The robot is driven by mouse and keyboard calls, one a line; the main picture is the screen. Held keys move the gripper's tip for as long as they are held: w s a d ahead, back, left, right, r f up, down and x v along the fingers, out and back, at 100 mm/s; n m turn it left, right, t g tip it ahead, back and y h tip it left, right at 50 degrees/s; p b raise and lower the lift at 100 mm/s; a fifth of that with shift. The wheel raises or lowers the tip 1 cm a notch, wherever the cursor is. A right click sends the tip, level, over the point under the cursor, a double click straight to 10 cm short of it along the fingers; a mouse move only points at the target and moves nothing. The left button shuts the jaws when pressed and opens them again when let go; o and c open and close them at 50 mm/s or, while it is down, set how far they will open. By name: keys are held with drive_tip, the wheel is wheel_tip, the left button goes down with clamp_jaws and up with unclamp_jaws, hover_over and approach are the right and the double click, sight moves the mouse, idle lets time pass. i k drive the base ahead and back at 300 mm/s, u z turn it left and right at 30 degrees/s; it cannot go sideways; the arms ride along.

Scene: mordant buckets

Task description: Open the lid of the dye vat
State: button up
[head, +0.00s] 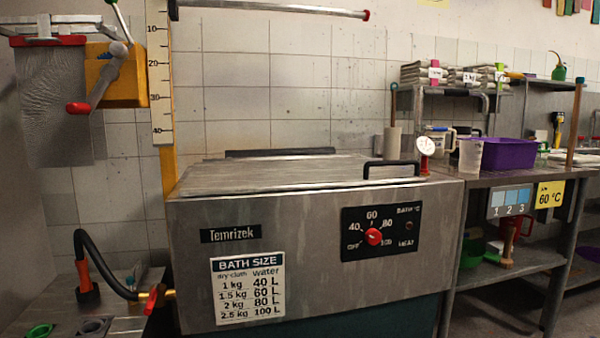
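The dye vat (320,225) is a steel box in the middle of the head view, with a "Temrizek" plate, a bath size chart and a red dial on its front. Its flat steel lid (270,174) lies shut on top. A black handle (391,168) stands up at the lid's right front. A dark bar (280,153) runs along the lid's back edge. My gripper does not show in this view.
A steel bench (520,178) stands right of the vat with a purple tub (503,154), a clear beaker (470,156) and a white round gauge (426,146) close to the handle. A crank winch (105,75) and ruler post (160,80) stand at left. A horizontal rail (275,9) hangs above the lid.

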sight(256, 170)
drive_tip(key=u, duration=0.7)
drive_tip(key=i, duration=0.8)
